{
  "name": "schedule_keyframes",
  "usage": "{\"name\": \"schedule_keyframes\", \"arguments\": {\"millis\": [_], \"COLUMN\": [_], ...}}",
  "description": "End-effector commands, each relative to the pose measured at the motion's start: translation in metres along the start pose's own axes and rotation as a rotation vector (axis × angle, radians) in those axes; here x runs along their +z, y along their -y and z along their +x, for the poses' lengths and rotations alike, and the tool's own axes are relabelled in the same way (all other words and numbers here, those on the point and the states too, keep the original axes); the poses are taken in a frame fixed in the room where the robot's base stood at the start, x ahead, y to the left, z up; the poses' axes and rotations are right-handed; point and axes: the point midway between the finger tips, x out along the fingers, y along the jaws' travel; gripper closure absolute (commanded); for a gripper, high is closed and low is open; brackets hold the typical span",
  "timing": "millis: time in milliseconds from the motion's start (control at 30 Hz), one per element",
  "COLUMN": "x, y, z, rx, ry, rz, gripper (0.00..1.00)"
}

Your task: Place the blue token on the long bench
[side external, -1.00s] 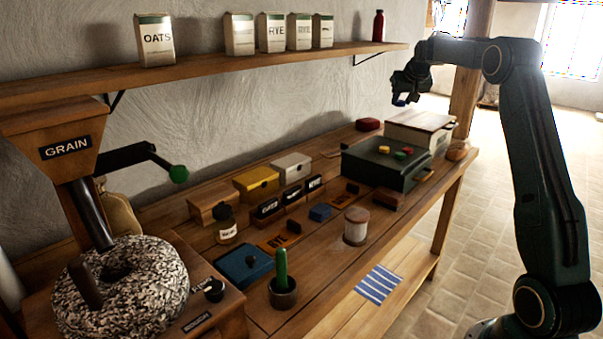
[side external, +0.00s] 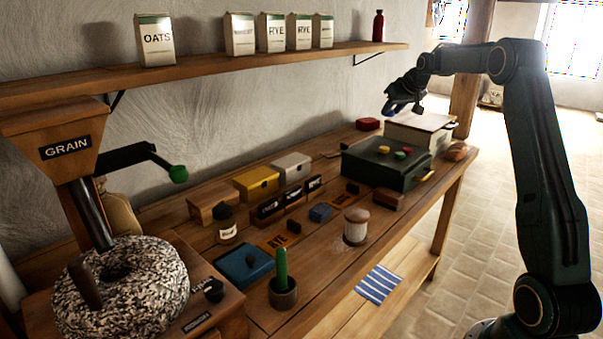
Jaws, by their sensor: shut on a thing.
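My gripper (side external: 402,107) is in the air above the far end of the long bench (side external: 343,253), pointing down. It is shut on a small blue piece, the blue token (side external: 390,109), which is mostly hidden by the fingers and hard to make out. The token is held clear of everything below. Under and in front of the gripper stands a dark green box (side external: 375,172) with a green, a yellow and a red token (side external: 407,150) on its lid.
A cream box (side external: 415,135) stands behind the green box. A shelf (side external: 215,66) runs above. Bare wood shows along the front edge.

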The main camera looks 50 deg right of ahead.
Motion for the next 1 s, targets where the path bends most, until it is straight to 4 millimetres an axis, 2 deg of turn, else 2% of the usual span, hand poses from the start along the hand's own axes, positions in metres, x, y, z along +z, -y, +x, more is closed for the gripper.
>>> {"name": "schedule_keyframes", "arguments": {"millis": [200,467,700,1000], "x": [0.021,0.050,0.081,0.115], "y": [0.024,0.055,0.081,0.102], "z": [0.011,0.014,0.007,-0.012], "rx": [-0.162,-0.368,-0.567,-0.772], "ry": [0.002,0.003,0.002,0.002], "rz": [-0.182,-0.415,-0.642,-0.877], "gripper": [0.89,0.89,0.89,0.89]}}
